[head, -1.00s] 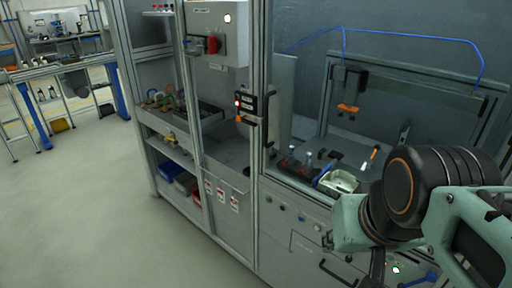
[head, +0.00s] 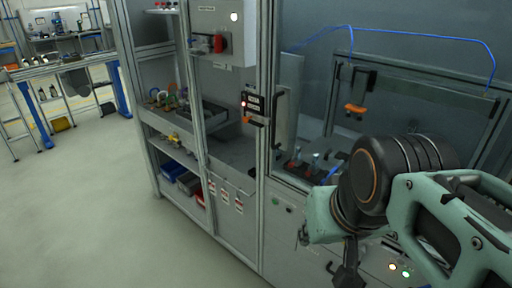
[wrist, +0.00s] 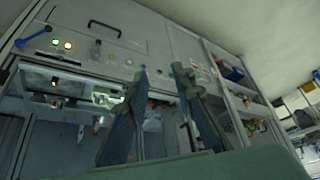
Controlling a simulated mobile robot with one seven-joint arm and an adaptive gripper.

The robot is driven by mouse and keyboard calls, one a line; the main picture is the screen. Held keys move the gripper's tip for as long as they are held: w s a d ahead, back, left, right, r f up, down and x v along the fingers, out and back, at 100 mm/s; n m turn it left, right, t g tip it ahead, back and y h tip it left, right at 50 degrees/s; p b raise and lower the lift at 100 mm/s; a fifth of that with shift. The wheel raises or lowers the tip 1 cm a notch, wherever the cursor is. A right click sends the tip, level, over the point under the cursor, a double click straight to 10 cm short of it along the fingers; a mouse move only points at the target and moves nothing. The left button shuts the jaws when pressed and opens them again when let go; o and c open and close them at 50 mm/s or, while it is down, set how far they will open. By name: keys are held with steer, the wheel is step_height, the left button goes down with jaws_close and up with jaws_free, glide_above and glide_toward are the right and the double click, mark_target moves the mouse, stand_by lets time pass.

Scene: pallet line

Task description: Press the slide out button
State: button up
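The machine's front panel (head: 277,236) carries small round buttons below the glass window. A greenish button (head: 289,210) shows left of my arm in the head view. Two lit buttons (head: 399,270) show below my arm. In the wrist view, which is upside down, the lit buttons (wrist: 62,44) are at upper left, and a row of small buttons (wrist: 129,62) lies beyond my fingertips. I cannot read which is the slide out button. My gripper (wrist: 161,70) is open and empty, its fingers apart and clear of the panel. In the head view my arm hides part of the panel.
A panel handle (wrist: 103,24) sticks out beside the buttons. A window frame, a door handle (head: 278,118) and an orange clamp (head: 355,108) are near. Shelves with bins (head: 188,182) stand left. The floor (head: 90,210) at left is open.

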jaws_close()
stand_by(1.2)
